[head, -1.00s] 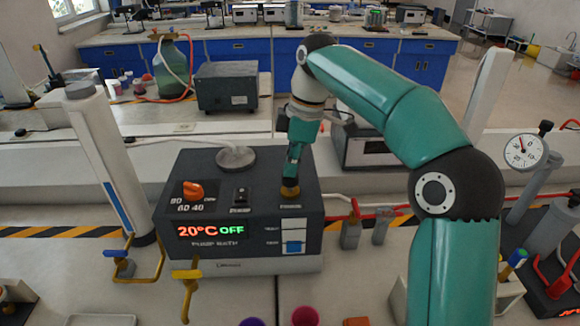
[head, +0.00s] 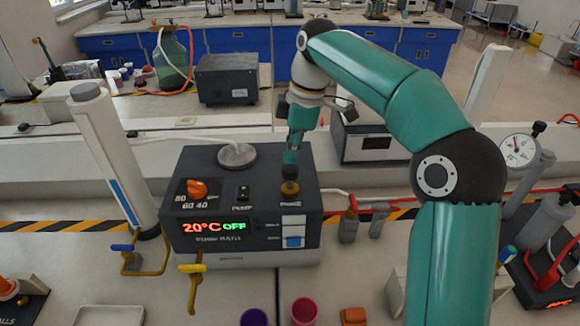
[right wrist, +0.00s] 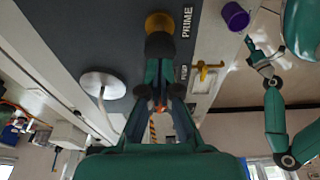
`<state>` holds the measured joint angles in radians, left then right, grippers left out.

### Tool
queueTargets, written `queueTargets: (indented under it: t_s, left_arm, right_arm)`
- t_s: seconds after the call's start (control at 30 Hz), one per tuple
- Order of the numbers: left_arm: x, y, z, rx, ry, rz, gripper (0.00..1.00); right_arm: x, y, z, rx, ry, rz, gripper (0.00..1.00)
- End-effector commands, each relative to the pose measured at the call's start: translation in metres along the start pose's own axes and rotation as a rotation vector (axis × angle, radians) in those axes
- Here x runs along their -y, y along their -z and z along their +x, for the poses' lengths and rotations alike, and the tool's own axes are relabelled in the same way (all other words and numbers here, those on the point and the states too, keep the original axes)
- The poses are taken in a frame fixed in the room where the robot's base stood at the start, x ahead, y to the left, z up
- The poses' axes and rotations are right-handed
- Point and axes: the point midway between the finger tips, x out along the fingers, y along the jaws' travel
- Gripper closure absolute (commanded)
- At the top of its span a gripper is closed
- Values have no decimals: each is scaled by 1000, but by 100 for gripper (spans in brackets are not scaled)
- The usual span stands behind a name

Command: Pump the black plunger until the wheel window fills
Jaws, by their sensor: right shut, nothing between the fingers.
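The black plunger (head: 290,173) stands upright on a brass collar at the top right of the dark pump bath (head: 215,165). It also shows in the right wrist view (right wrist: 160,45), beside the PRIME label. My right gripper (head: 291,155) points down and is shut with nothing in it, its tips right above the plunger. I cannot tell whether they touch it. Two small windows sit on the bath's front: the upper (head: 294,221) looks pale, the lower (head: 293,242) shows blue. Which is the wheel window is unclear. My left gripper (right wrist: 265,62) shows only in the right wrist view, apparently open and empty.
The bath's display (head: 213,227) reads 20°C OFF. An orange dial (head: 195,189) and a round pale disc (head: 236,154) are left of the plunger. A yellow tap (head: 191,280), purple cup (head: 254,317) and pink cup (head: 304,311) stand in front.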

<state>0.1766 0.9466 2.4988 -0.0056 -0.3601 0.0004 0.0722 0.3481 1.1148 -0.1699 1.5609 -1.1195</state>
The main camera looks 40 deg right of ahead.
Motion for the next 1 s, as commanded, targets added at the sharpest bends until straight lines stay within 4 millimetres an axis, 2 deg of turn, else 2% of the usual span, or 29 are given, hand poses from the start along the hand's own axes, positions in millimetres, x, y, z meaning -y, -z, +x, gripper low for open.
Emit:
queueTargets:
  t_s: [0.27,1.0]
  left_arm:
    - [0,0,2,0,0,0,61]
    - [8,0,21,0,0,0,61]
  right_arm:
    - [0,0,2,0,0,0,100]
    - [0,-6,31,0,1,0,100]
